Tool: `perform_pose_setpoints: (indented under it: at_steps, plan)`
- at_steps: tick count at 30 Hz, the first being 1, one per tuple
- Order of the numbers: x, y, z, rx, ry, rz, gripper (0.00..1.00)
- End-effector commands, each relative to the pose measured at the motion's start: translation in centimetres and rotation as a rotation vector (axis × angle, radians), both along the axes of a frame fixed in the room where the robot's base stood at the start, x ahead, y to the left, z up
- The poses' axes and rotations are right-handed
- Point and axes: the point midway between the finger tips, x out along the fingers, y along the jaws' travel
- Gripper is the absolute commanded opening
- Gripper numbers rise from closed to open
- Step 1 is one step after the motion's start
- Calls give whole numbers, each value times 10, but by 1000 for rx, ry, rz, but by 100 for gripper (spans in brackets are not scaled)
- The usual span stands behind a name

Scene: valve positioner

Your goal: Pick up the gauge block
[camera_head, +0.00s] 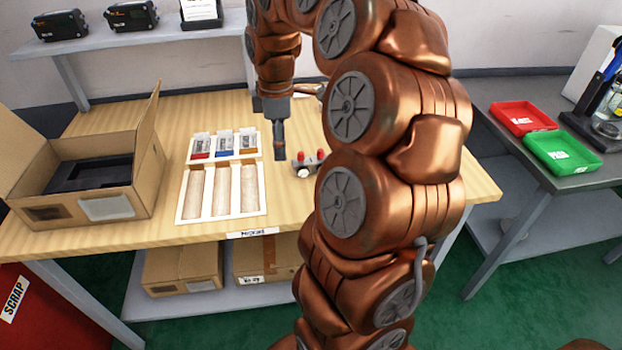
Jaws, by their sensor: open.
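My gripper (280,153) points down over the wooden workbench (300,205), seen side-on, with its dark fingers just right of the white tray. It is open, and I see nothing held in it. A small grey part with red caps and a silver round end (308,162) lies on the bench just right of the fingertips; my arm stands close to its right. I cannot pick out a gauge block for certain. The white tray (181,216) has small bins with red, blue and orange parts at the back and three long beige-lined slots in front.
An open cardboard box (140,165) with a dark insert stands on the left of the bench. A shelf (150,40) with black devices is behind. A red tray (523,118) and a green tray (563,152) sit on the right grey table. My arm hides the bench's right-middle part.

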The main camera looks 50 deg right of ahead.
Motion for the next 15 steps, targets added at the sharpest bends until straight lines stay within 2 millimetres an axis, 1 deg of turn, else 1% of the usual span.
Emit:
perform_pose_setpoints:
  at_steps: [1, 3, 7, 10, 12, 15]
  plan:
    - [4, -23, -20, 0, 0, 15, 65]
    - [6, -50, -31, -5, -6, 48, 65]
    - [5, -89, -47, -13, -3, 91, 65]
    - [3, -107, -53, -19, -3, 111, 65]
    - [2, -112, -56, -19, -2, 118, 65]
    - [1, -115, -61, -19, -1, 123, 65]
